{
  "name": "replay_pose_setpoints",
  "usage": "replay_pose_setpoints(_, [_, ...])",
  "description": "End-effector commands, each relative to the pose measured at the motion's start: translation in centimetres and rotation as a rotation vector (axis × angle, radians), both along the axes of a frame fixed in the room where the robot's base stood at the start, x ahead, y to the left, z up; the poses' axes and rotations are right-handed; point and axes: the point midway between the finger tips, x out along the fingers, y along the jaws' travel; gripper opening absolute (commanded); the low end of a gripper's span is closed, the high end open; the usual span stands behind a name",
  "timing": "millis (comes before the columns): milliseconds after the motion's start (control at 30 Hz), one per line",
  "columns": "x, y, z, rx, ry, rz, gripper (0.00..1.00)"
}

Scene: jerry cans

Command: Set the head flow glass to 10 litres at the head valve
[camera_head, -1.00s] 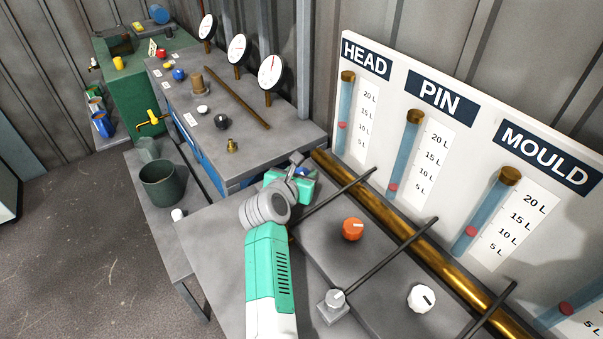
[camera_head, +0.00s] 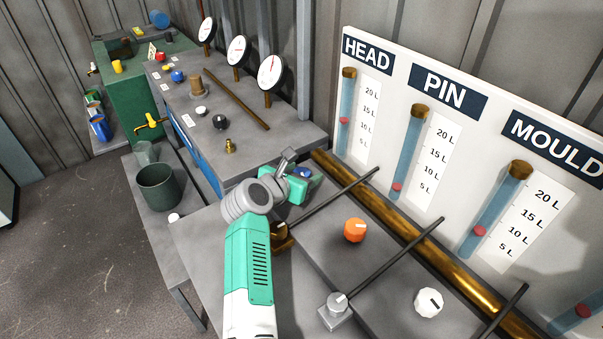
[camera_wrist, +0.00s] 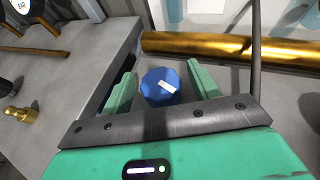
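The HEAD flow glass (camera_head: 347,105) is the leftmost blue tube on the white board. Its red float (camera_head: 344,120) sits close to the 10 L mark; the slanted view hides its exact reading. A blue knob (camera_wrist: 161,88) with a white pointer mark is the valve at my gripper. Its top also shows in the head view (camera_head: 304,171). My gripper (camera_wrist: 160,72) is open, with one green finger on each side of the knob and small gaps visible between. In the head view my gripper (camera_head: 292,186) is over the bench's far left end, partly covering the knob.
Thin dark rods (camera_head: 405,252) cross the bench to a brass pipe (camera_head: 440,262). A gauge bench (camera_head: 285,133) stands beyond on the left.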

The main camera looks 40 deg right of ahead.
Motion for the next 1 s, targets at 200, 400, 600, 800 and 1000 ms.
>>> replay_pose_setpoints(200, [-0.1,0.9,0.6,0.0,0.0,0.002,0.6])
replay_pose_setpoints(400, [-1.3,4.5,2.4,-0.001,0.0,0.002,0.6])
replay_pose_setpoints(600, [-2.0,6.7,3.0,0.0,0.001,0.001,0.6])
replay_pose_setpoints(800, [-2.1,6.9,3.0,0.0,0.0,-0.001,0.6])
replay_pose_setpoints(1000, [-2.1,6.9,3.0,0.0,0.0,0.0,0.6])
